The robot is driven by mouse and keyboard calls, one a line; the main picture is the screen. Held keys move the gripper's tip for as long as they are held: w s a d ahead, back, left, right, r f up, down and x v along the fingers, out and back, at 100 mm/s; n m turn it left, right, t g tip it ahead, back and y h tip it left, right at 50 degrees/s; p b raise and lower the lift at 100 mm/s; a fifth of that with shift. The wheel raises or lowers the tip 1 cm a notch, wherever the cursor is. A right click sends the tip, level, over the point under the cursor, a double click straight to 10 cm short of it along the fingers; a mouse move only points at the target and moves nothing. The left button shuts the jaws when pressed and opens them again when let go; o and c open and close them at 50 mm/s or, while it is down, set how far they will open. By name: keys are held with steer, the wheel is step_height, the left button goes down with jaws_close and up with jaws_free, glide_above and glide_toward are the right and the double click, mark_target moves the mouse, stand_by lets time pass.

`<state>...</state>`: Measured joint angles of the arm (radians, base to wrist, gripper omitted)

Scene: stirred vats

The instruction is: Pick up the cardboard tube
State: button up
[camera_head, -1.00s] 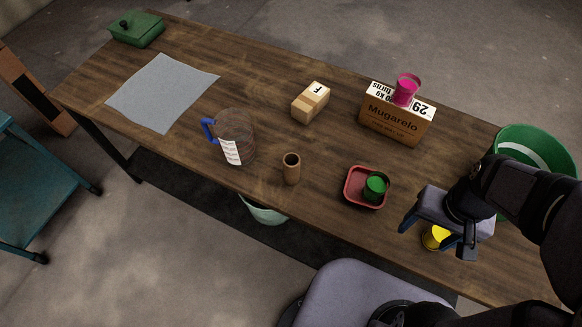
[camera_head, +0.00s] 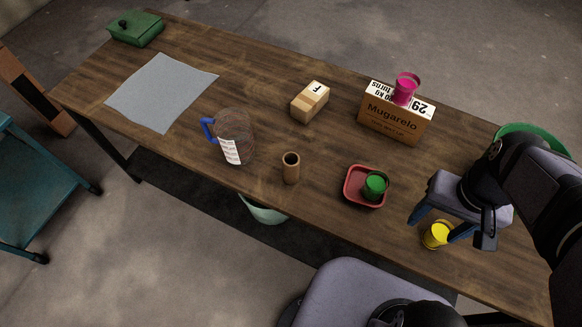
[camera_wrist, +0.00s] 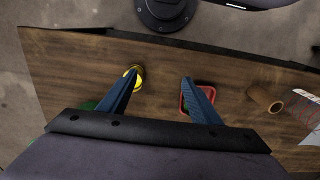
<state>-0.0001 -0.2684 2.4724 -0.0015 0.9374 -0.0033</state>
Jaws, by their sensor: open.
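The cardboard tube (camera_head: 291,168) is a brown hollow cylinder standing upright on the wooden table, right of the clear jug. In the wrist view the tube (camera_wrist: 265,99) is at the right, its open end showing. My gripper (camera_head: 432,229) is at the right end of the table, above and around the area of the yellow cup, well to the right of the tube. In the wrist view my gripper (camera_wrist: 160,84) has its two blue fingers wide apart with nothing held between them.
A red tray (camera_head: 353,188) holding a green cup (camera_head: 375,186) lies between tube and gripper. A yellow cup (camera_head: 437,235) stands near the fingers. A jug with a blue handle (camera_head: 232,137) is beside the tube. Boxes (camera_head: 310,102) (camera_head: 392,121) stand behind; a pink cup (camera_head: 404,89) tops one.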

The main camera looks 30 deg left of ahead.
steer(key=n, duration=0.1)
steer(key=n+t+h+b, duration=0.3)
steer(key=n+t+b, duration=1.1)
steer(key=n, duration=1.9)
glide_above(295, 162)
steer(key=s+a+p, duration=0.1)
steer(key=s+p, duration=0.3)
steer(key=s, duration=0.1)
steer(key=t, duration=0.4)
step_height(295, 162, down, 15)
steer(key=shift+s+f+p, duration=0.1)
steer(key=shift+f+p, duration=0.05)
steer(key=shift+p, duration=0.15)
steer(key=shift+f, duration=0.2)
steer(key=shift+w+d+f+p, duration=0.1)
steer(key=shift+w+d+p, duration=0.25)
steer(key=shift+w, duration=0.85)
steer(key=shift+w+d+p, duration=0.1)
steer(key=shift+w+p, duration=0.35)
steer(key=shift+w, duration=0.75)
steer(key=shift+w+d+f+p, duration=0.1)
steer(key=shift+w+d+p, duration=0.25)
steer(key=shift+w, duration=0.85)
steer(key=shift+a, duration=0.1)
